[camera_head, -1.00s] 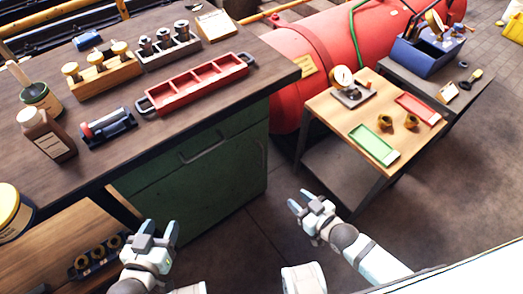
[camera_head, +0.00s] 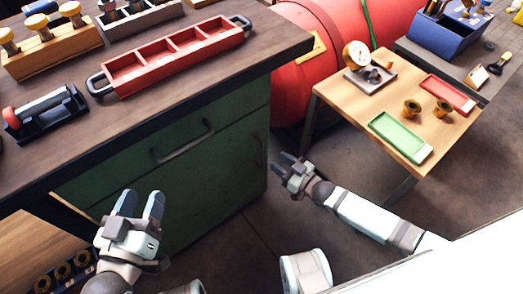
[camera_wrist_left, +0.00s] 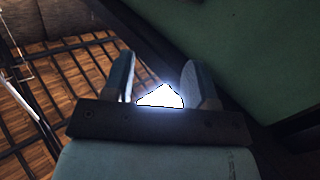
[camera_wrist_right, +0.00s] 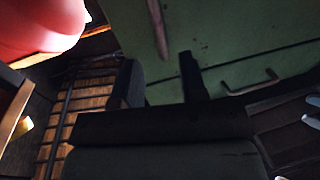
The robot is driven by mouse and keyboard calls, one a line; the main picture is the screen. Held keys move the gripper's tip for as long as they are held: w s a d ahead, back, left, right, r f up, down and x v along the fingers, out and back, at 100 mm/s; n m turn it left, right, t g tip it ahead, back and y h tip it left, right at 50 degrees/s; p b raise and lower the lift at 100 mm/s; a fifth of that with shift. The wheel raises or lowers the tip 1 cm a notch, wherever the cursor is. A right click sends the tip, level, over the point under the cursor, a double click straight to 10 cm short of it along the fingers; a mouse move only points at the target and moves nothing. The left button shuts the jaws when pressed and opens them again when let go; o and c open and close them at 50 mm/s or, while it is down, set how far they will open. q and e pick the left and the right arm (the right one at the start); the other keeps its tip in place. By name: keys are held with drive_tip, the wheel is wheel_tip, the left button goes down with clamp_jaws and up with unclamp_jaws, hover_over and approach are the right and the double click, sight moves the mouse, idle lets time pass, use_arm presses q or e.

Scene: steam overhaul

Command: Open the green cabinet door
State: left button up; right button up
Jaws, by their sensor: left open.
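The green cabinet (camera_head: 200,190) stands under the dark workbench. Its front carries a horizontal handle (camera_head: 183,142) high up and a thin upright handle (camera_head: 257,152) near the right edge. The door looks shut. In the right wrist view the upright handle (camera_wrist_right: 158,28) and the horizontal handle (camera_wrist_right: 250,84) show on the green front (camera_wrist_right: 225,35). My right gripper (camera_head: 285,165) is open and empty, just right of the cabinet's right edge in the head view. My left gripper (camera_head: 140,203) is open and empty, in front of the cabinet's left part, touching nothing visible.
The workbench top (camera_head: 215,65) overhangs the cabinet and holds a red tray (camera_head: 178,60). A small wooden table (camera_head: 400,75) with a gauge and trays stands at the right, near a red tank (camera_head: 340,25). Open floor (camera_head: 235,250) lies before the cabinet.

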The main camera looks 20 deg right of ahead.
use_arm(q)
drive_tip(key=shift+s+d+r+t+h+b, duration=0.1)
drive_tip(key=shift+d+r+t+h+b, duration=0.15)
drive_tip(key=shift+r, duration=0.35)
drive_tip(key=shift+d+r+t+h+b, duration=0.2)
drive_tip(key=shift+r+t+b, duration=0.1)
drive_tip(key=shift+r, duration=0.35)
drive_tip(key=shift+s+d+r+t+h+b, duration=0.15)
drive_tip(key=shift+r+t+h+b, duration=0.15)
drive_tip(key=shift+r, duration=0.3)
use_arm(e)
drive_tip(key=shift+x, duration=4)
use_arm(q)
drive_tip(key=shift+w+r, duration=0.1)
drive_tip(key=shift+w, duration=0.05)
use_arm(e)
drive_tip(key=shift+c, duration=0.5)
clamp_jaws()
